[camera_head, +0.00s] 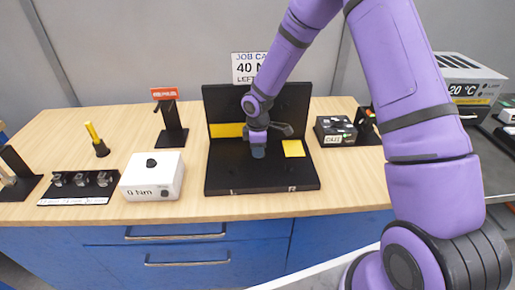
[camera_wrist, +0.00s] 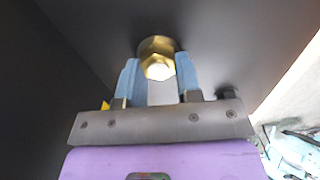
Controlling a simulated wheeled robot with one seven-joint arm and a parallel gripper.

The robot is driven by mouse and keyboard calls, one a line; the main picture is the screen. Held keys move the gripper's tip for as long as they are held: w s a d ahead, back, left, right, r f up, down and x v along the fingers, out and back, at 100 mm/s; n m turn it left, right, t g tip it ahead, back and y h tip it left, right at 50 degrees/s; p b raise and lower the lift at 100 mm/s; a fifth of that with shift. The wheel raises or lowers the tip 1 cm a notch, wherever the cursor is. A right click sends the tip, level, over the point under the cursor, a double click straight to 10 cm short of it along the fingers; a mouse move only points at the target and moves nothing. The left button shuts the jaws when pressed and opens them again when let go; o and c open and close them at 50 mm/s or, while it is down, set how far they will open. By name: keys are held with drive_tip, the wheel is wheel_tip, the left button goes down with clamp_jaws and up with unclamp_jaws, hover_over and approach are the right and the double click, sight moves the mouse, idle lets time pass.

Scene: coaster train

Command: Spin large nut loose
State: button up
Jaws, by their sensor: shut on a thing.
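The large nut (camera_wrist: 158,46) is brass-coloured and sits at the black fixture, between my fingertips in the wrist view; a pale round end shows in its middle. My gripper (camera_wrist: 158,75) has its blue fingers on both sides of the nut and is shut on it. The fixture has a back panel, a base marked L and R, and yellow patches.
A white torque box (camera_head: 152,176) stands left of the fixture. Further left are a black socket tray (camera_head: 80,188) and a yellow-handled tool (camera_head: 97,140). A black stand (camera_head: 172,130) is behind the white box. A small black box (camera_head: 336,131) stands right of the fixture.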

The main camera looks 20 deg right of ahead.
drive_tip(key=shift+s+f, duration=0.1)
idle(0.4)
drive_tip(key=o, duration=0.9)
wheel_tip(320, 180, up, 11)
drive_tip(key=shift+f, duration=0.1)
